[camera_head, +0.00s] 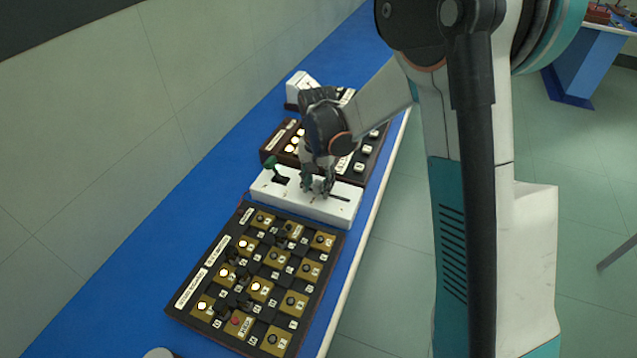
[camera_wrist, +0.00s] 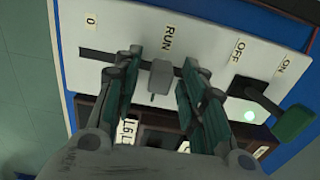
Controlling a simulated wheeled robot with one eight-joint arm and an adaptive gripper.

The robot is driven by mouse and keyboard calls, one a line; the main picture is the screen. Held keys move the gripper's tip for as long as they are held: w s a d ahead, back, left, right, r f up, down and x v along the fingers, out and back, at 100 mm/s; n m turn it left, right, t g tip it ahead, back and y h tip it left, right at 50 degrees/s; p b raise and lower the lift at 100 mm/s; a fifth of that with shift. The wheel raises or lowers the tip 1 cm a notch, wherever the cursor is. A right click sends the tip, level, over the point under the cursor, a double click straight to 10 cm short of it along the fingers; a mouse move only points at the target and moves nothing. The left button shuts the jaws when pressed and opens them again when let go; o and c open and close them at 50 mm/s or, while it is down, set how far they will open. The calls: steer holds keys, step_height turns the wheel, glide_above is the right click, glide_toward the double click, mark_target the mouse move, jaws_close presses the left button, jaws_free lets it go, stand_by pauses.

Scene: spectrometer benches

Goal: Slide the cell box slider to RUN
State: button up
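The cell box (camera_head: 300,205) is a white panel on the blue bench; it also fills the upper part of the wrist view (camera_wrist: 205,50). Its grey slider knob (camera_wrist: 161,76) sits in a dark slot beside the RUN label (camera_wrist: 168,33). The bare part of the slot (camera_wrist: 97,54) runs toward the 0 label. My gripper (camera_head: 318,190) points down at the box; in the wrist view, its fingers (camera_wrist: 161,68) stand one on each side of the knob, with gaps to it. In the head view my gripper hides the knob.
A dark switch board (camera_head: 222,300) lies in front of the box. Another dark panel (camera_head: 270,151) and a white device (camera_head: 298,85) stand behind it.

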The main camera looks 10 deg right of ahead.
mark_target(319, 184)
steer(key=shift+r, duration=0.1)
step_height(319, 184, up, 12)
stand_by(0.6)
stand_by(0.4)
steer(key=s+d+r+n+t, duration=0.35)
steer(key=s+r, duration=0.45)
steer(key=s, duration=0.3)
steer(key=s+d+n+t, duration=0.3)
steer(key=s, duration=1)
steer(key=shift+s+d+f+t, duration=0.15)
steer(key=shift+d+f+t, duration=0.15)
steer(key=shift+t, duration=0.05)
stand_by(1.9)
